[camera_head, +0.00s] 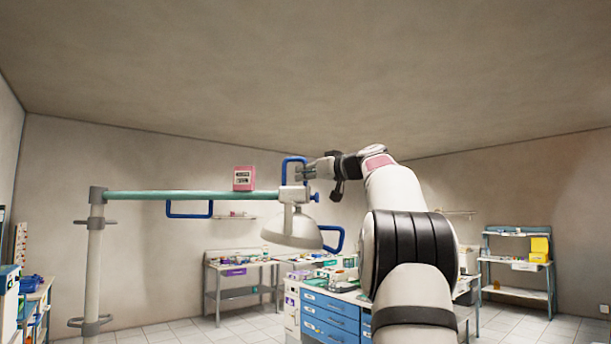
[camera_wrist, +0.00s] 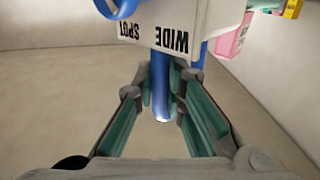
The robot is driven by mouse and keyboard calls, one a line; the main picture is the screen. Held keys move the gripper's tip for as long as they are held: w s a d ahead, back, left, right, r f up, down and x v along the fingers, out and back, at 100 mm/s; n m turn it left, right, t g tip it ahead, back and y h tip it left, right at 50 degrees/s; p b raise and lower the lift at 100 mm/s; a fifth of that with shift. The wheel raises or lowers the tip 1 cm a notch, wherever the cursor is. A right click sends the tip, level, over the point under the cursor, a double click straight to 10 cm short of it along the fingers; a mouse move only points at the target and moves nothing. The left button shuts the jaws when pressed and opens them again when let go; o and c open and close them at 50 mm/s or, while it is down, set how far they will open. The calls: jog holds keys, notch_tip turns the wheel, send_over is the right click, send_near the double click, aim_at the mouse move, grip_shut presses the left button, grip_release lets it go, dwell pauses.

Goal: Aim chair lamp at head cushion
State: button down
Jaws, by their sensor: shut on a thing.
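The chair lamp has a white dome-shaped head (camera_head: 290,232) hanging from a pale joint block at the right end of a horizontal green arm (camera_head: 150,195). The dome opens downward, slightly tilted. A blue loop handle (camera_head: 285,165) rises above the block. My gripper (camera_head: 303,172) is at this handle. In the wrist view my gripper (camera_wrist: 162,95) is shut on a blue bar (camera_wrist: 160,75), which stands beside a white block (camera_wrist: 175,30) marked "WIDE" and "SPOT". A second blue handle (camera_head: 336,240) sits right of the dome. The head cushion is not seen in either view.
A pink box (camera_head: 243,178) sits on the lamp arm. A blue loop (camera_head: 190,216) hangs below it. A pale upright pole (camera_head: 94,260) carries the arm at left. A blue-drawered cabinet (camera_head: 330,318) and a side table (camera_head: 240,264) stand behind. Space above the lamp is clear.

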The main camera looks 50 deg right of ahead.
jog(key=c, duration=1.6)
grip_release()
jog(key=shift+c, duration=0.2)
jog(key=shift+s, duration=0.15)
jog(key=s+a, duration=0.2)
jog(key=s, duration=0.9)
jog(key=shift+s, duration=0.35)
